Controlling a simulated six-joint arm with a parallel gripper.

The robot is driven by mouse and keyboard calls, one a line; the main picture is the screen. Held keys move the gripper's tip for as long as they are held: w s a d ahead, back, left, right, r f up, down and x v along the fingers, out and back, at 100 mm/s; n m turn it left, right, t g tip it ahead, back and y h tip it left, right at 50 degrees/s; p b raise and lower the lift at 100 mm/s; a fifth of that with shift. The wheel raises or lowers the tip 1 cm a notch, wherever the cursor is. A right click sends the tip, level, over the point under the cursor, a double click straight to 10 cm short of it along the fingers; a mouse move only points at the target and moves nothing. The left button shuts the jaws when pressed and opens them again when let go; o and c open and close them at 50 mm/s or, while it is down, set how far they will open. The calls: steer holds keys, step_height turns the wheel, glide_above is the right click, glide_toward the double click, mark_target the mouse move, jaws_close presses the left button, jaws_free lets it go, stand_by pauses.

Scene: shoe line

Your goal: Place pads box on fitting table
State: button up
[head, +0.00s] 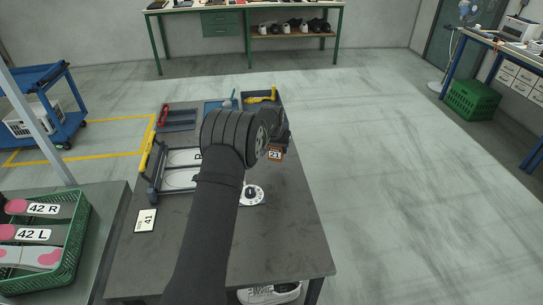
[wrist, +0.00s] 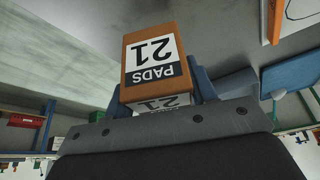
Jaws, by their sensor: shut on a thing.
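The pads box (wrist: 152,62) is orange-brown with a white and black label reading "PADS 21", upside down in the wrist view. My gripper (wrist: 158,92) is shut on it, with blue fingers on both sides. In the head view the box (head: 275,154) shows just right of my dark wrist, over the right part of the dark table (head: 285,225). I cannot tell whether it touches the tabletop. My arm hides most of the gripper and the middle of the table.
A two-plate measuring frame (head: 180,178), a white dial (head: 253,194), and a "41" card (head: 146,220) lie on the table. Trays with tools (head: 177,118) line its back. A green crate (head: 62,262) of insoles stands left. The table's front right is clear.

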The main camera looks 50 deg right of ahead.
mark_target(274, 156)
steer(key=shift+w+f, duration=0.4)
steer(key=shift+w, duration=0.35)
steer(key=shift+f, duration=1.95)
steer(key=shift+f, duration=0.15)
steer(key=o, duration=1)
steer(key=v, duration=1.2)
steer(key=shift+d, duration=0.1)
